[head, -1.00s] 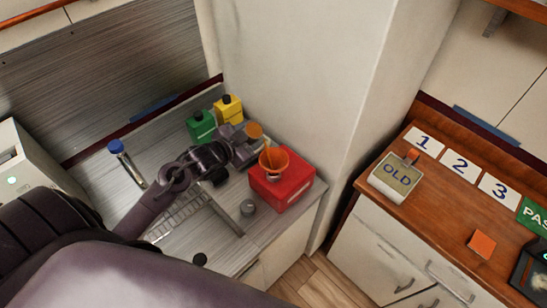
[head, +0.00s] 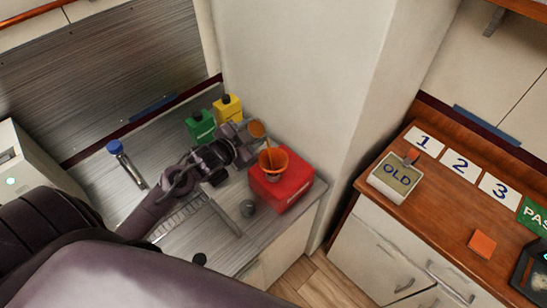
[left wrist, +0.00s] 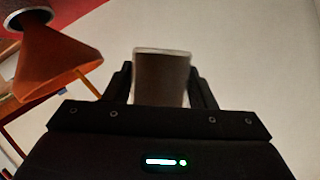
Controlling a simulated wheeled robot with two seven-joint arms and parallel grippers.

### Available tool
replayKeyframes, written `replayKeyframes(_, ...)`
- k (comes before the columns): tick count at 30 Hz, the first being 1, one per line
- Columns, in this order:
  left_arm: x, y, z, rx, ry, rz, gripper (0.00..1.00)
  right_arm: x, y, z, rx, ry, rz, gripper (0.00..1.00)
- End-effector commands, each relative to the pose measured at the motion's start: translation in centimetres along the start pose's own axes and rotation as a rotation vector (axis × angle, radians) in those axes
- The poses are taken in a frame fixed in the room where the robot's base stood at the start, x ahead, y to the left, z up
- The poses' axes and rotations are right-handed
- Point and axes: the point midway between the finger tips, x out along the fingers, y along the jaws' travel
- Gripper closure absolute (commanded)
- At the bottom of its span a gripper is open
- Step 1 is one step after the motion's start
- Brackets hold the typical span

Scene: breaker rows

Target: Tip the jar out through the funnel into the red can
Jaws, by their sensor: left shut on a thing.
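The red can (head: 296,187) stands near the counter's right front corner. The orange funnel (head: 272,166) sits in its top, wide mouth up; it also shows in the left wrist view (left wrist: 55,62), with part of the red can (left wrist: 85,8). My left gripper (head: 242,136) is shut on the jar (head: 256,129), holding it tilted above and just behind the funnel. The jar's orange end faces the funnel, and a thin orange streak runs between them. In the left wrist view the jar (left wrist: 161,78) is dark between the fingers (left wrist: 162,88). My right gripper is out of view.
A green can (head: 201,126) and a yellow can (head: 228,108) stand behind my gripper. A small grey cap (head: 248,208) lies in front of the red can. A blue-capped tube (head: 122,160) is at left. A white pillar (head: 300,80) rises close behind.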

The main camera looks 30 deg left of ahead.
Motion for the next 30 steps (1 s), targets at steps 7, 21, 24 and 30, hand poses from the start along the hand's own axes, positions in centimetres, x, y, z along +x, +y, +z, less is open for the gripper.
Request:
replayKeyframes(7,-0.09,0.13,-0.23,0.025,0.0,-0.011,0.76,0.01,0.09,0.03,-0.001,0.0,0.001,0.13)
replayKeyframes(21,-0.27,0.34,-0.69,0.073,0.002,-0.031,0.76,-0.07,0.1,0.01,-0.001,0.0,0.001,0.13)
replayKeyframes(24,-0.29,0.4,-0.73,0.082,0.001,-0.036,0.76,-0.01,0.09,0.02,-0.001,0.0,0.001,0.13)
replayKeyframes(30,-0.31,0.47,-0.8,0.102,0.001,-0.043,0.76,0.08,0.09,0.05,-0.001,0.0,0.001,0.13)
